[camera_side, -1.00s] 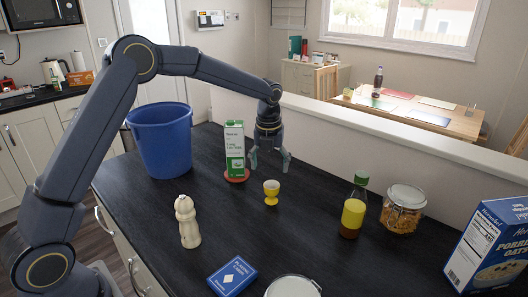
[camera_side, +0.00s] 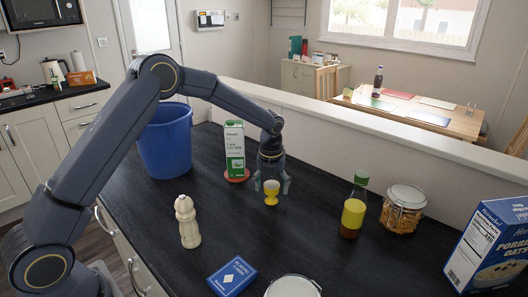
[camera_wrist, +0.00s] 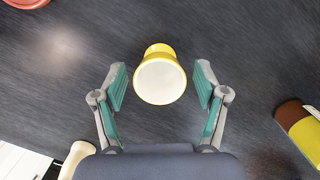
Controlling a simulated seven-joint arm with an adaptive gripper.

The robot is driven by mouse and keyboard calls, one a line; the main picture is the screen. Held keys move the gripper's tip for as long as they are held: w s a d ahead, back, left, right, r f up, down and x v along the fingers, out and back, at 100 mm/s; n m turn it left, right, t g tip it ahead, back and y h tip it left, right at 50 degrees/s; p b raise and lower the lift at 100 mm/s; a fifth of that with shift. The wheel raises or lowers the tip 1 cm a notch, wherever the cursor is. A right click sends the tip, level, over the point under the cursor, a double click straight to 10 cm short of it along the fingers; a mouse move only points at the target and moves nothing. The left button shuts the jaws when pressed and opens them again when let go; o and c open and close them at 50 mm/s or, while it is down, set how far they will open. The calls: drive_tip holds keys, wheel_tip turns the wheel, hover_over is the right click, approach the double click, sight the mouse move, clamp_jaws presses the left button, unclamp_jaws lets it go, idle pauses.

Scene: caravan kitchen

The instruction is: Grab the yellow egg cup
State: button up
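The yellow egg cup (camera_side: 271,191) stands upright on the dark worktop, near the middle of the side view. In the wrist view the egg cup (camera_wrist: 160,77) is seen from above, with a yellow rim and a white inside. My gripper (camera_side: 272,187) is low over the worktop at the cup. In the wrist view my gripper (camera_wrist: 160,87) is open, with one finger on each side of the cup. Gaps show between both green pads and the cup, so it is not held.
A milk carton (camera_side: 235,150) on a red round mat (camera_side: 237,178) stands close behind left. A pepper mill (camera_side: 187,222) is front left, a card box (camera_side: 232,276) in front. A bottle (camera_side: 354,207) and a jar (camera_side: 402,210) stand right. A blue bucket (camera_side: 166,145) is back left.

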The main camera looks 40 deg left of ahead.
drive_tip(key=c, duration=1)
drive_tip(key=shift+c, duration=0.2)
drive_tip(key=shift+r, duration=0.15)
